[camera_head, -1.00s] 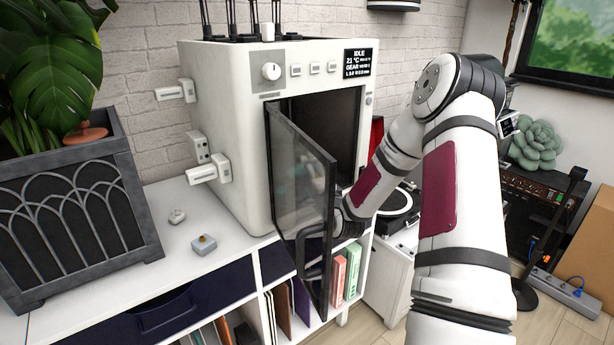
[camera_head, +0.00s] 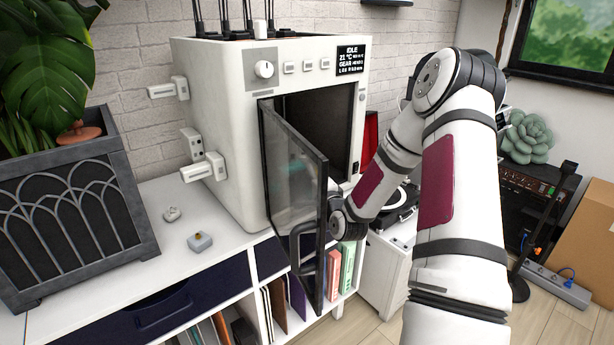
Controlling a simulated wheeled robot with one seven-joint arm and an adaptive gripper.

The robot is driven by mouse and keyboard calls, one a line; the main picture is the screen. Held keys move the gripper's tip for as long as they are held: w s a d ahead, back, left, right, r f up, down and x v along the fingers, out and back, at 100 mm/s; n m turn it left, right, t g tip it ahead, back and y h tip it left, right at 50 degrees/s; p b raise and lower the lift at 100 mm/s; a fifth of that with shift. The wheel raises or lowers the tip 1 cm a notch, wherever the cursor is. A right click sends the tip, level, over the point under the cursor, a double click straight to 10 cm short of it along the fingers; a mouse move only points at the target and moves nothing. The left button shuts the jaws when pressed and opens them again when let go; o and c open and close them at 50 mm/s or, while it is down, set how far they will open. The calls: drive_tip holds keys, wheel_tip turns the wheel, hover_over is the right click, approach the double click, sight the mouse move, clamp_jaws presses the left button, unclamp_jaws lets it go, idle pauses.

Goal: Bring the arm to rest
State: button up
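My arm (camera_head: 460,190) reaches in from the lower right, bends at a raised elbow and slopes down to the left. Its far end goes behind the open glass door (camera_head: 295,190) of a white machine (camera_head: 222,130). My gripper is hidden behind that door, so I cannot see its fingers or whether it holds anything. The door is swung wide open toward me, with a dark handle (camera_head: 297,248) on its near face. The machine's dark chamber (camera_head: 318,130) shows behind the door, and its display reads IDLE.
The machine stands on a white shelf unit (camera_head: 110,280) with books below. A planter (camera_head: 72,215) and two small buttoned blocks (camera_head: 200,241) are to its left. A turntable (camera_head: 398,208) stands behind my arm. A cardboard box (camera_head: 582,235) and power strip (camera_head: 556,286) are at right.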

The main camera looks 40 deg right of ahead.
drive_tip(key=shift+s, duration=0.5)
idle(0.7)
